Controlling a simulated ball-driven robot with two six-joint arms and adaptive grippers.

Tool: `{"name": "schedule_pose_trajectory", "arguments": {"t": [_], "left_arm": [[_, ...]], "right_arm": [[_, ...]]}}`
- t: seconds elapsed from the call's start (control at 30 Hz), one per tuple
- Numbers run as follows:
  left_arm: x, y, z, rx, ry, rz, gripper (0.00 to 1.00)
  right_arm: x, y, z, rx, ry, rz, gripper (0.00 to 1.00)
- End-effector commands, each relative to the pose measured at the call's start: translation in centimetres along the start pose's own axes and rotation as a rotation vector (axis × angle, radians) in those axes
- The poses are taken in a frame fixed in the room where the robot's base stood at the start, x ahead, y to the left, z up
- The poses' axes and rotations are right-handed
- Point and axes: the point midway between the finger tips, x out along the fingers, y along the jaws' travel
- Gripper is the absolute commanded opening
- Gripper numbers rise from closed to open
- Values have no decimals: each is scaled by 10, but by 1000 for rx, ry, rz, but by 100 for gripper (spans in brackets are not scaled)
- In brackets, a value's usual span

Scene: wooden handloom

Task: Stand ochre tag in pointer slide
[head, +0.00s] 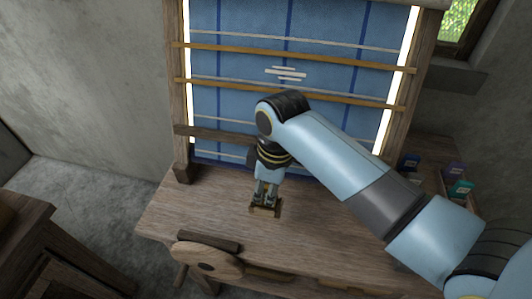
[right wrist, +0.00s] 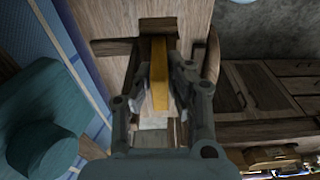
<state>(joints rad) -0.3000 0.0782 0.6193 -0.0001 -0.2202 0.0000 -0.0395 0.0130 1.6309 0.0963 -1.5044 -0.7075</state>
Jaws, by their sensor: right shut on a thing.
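My right gripper (head: 265,196) points down over the front part of the wooden loom table, and it also shows in the right wrist view (right wrist: 160,78). It is shut on the ochre tag (right wrist: 159,72), which shows as a long narrow yellow strip between the fingers. Directly below the fingers in the head view is a small brown and gold piece (head: 266,210), which looks like the pointer slide. The fingers hide part of it, and I cannot tell whether the tag touches it or sits in it. My left gripper is out of view.
Behind the gripper rises the loom with blue cloth (head: 330,60) and wooden crossbars. A wooden wheel (head: 205,262) is at the table's front edge. Blue, purple and teal tags (head: 460,189) stand at the right. The tabletop left of the gripper (head: 200,205) is clear.

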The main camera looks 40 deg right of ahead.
Motion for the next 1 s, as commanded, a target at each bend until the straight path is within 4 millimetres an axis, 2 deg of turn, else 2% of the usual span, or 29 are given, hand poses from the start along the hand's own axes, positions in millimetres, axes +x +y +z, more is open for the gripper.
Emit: {"name": "schedule_pose_trajectory", "arguments": {"t": [0.23,0.27,0.47,0.77,0.87,1.0], "left_arm": [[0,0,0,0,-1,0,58],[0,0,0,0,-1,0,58],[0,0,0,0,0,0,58],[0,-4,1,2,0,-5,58],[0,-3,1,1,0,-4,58],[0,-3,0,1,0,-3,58]], "right_arm": [[0,0,0,0,0,0,0],[0,0,0,0,0,0,16],[0,0,0,0,0,0,42],[-2,0,0,0,0,0,42],[-12,1,-1,0,2,2,42],[-39,1,-1,-1,4,3,42]]}}
